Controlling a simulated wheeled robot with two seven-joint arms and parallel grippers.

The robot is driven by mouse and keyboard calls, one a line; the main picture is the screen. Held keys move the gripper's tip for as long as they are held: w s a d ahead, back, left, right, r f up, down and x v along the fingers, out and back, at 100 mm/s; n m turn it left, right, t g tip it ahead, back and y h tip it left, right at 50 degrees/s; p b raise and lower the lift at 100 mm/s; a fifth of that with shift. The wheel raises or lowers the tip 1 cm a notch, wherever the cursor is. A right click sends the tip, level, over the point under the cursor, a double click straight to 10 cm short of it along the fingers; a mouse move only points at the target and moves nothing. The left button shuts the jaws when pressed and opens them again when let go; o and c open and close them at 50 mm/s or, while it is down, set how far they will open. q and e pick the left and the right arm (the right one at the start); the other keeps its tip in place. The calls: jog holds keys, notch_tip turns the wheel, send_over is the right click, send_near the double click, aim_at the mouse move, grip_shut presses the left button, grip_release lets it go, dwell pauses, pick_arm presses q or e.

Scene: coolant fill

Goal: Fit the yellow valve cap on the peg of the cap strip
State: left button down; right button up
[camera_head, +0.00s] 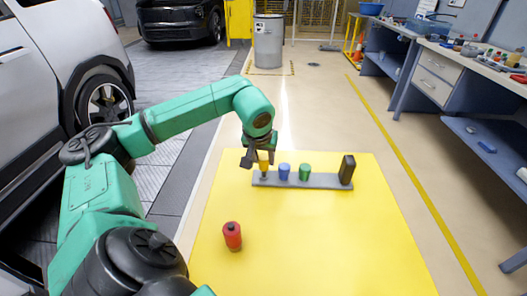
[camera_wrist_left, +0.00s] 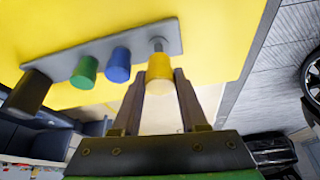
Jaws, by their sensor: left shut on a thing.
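The yellow valve cap (camera_head: 264,159) is held by my left gripper (camera_head: 261,157) above the left end of the grey cap strip (camera_head: 315,181). In the left wrist view the yellow cap (camera_wrist_left: 160,72) sits between the two fingers of the left gripper (camera_wrist_left: 160,80), which are shut on it. A bare grey peg (camera_wrist_left: 158,45) shows between the strip (camera_wrist_left: 110,52) and the cap, roughly in line with it. I cannot tell whether cap and peg touch. My right gripper is not in view.
On the strip stand a blue cap (camera_head: 284,171), a green cap (camera_head: 305,172) and a dark block (camera_head: 347,169). The table's front and right are clear.

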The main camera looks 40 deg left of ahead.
aim_at(263, 164)
pick_arm(q)
jog(key=shift+f, duration=0.1)
dwell(0.3)
jog(key=shift+f+b, duration=0.35)
jog(key=shift+f+b, duration=0.75)
jog(key=shift+f, duration=0.35)
jog(key=shift+c, duration=1.8)
grip_release()
jog(key=p+v, duration=0.2)
jog(key=v, duration=1.2)
jog(key=shift+r, duration=0.3)
jog(key=shift+f, duration=0.1)
